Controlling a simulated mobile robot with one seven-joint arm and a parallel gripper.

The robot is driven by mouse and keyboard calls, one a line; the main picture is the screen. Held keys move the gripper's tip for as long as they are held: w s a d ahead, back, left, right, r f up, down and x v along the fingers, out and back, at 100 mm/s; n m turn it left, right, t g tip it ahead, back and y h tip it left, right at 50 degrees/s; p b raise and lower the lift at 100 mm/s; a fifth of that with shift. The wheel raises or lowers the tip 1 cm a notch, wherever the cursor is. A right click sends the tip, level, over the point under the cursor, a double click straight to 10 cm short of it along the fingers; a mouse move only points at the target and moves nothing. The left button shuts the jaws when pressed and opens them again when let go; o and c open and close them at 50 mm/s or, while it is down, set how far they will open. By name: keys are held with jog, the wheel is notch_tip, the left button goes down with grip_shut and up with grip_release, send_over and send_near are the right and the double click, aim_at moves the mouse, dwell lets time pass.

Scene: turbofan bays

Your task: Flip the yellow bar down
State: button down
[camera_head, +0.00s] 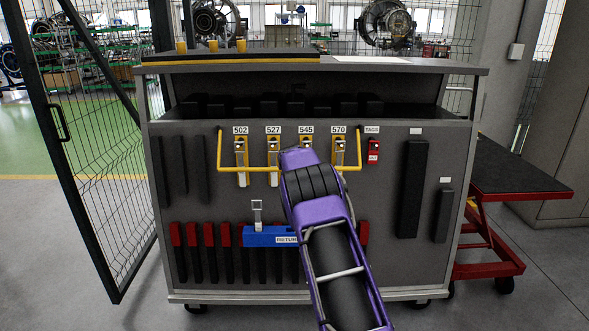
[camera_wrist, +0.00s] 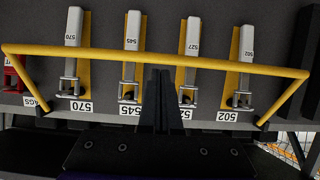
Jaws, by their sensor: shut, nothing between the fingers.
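The yellow bar (camera_head: 259,169) is a wide U-shaped rail on the front of the grey cabinet. Its crosspiece passes in front of the row of latches, and its side arms rise to mounts at either end. In the wrist view the bar (camera_wrist: 105,53) spans almost the whole width, with side arms slanting down to their mounts. My gripper (camera_wrist: 158,70) is shut and empty, its dark fingertips just below the crosspiece in that picture; I cannot tell if they touch. In the head view my purple arm hides the gripper and part of the bar.
Silver latches on yellow plates, labelled 502 (camera_head: 241,150), 527 (camera_head: 273,150), 545 and 570, sit behind the bar. A red tag holder (camera_head: 374,152) is to the right. A blue RETURN block (camera_head: 262,237) is below. A red cart (camera_head: 495,235) stands right; a mesh gate (camera_head: 100,150) stands left.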

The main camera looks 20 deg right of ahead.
jog(key=f+t, duration=0.1)
jog(key=w+f, duration=0.1)
jog(key=w+f+t+b, duration=0.1)
jog(key=shift+w+d+f+t+h, duration=0.25)
jog(key=shift+d+f+t+h, duration=0.05)
jog(key=shift+d+f+h, duration=0.1)
jog(key=shift+r, duration=0.1)
